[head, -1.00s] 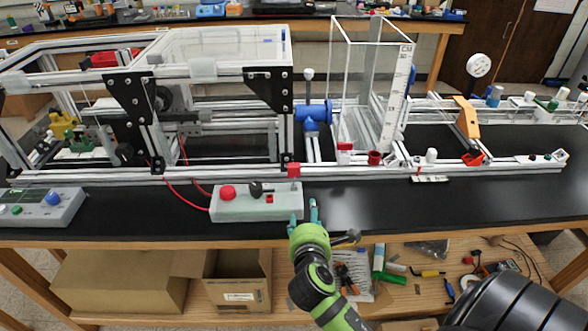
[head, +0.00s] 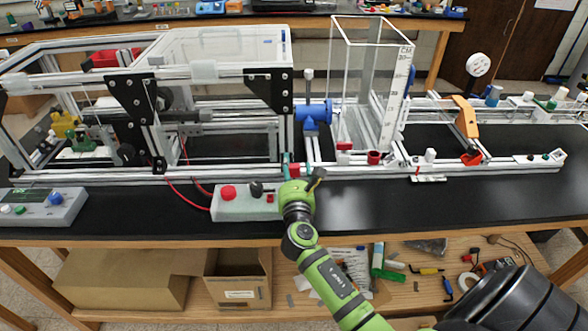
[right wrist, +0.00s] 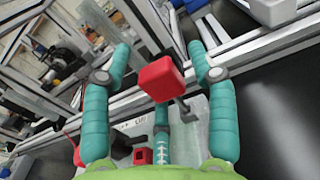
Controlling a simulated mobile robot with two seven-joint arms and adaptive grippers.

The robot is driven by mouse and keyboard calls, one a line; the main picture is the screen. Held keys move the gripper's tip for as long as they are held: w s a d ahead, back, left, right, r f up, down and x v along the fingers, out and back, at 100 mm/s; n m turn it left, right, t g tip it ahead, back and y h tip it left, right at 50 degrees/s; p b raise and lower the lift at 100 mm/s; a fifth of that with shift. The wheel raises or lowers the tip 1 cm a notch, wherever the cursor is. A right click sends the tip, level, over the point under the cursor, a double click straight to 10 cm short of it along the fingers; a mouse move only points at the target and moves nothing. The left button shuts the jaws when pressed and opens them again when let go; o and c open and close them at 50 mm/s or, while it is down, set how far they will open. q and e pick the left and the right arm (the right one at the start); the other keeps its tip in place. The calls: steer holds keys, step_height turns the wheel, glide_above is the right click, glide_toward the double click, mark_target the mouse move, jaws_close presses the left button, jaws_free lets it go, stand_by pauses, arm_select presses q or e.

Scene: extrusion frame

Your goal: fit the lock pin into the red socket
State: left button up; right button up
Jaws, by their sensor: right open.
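The lock pin looks to be the red block (head: 294,169) with a short metal shank, at the front rail of the frame. It also shows large in the right wrist view (right wrist: 161,79). My right gripper (head: 298,165) is open, its teal fingers on either side of the red block; in the right wrist view (right wrist: 160,62) gaps show between block and fingers. The red socket seems to be the small red square with a dark hole (right wrist: 143,156) on the grey control box, also visible in the head view (head: 270,199). My left gripper is out of view.
The grey control box (head: 235,207) has a red button and black knob. The aluminium front rail (head: 450,169) runs behind it. A red cup (head: 375,157) and clear tank (head: 365,90) stand to the right. Black bench top is free at right front.

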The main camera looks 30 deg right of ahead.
steer(key=shift+w+d, duration=0.1)
steer(key=shift+w, duration=0.05)
jaws_close()
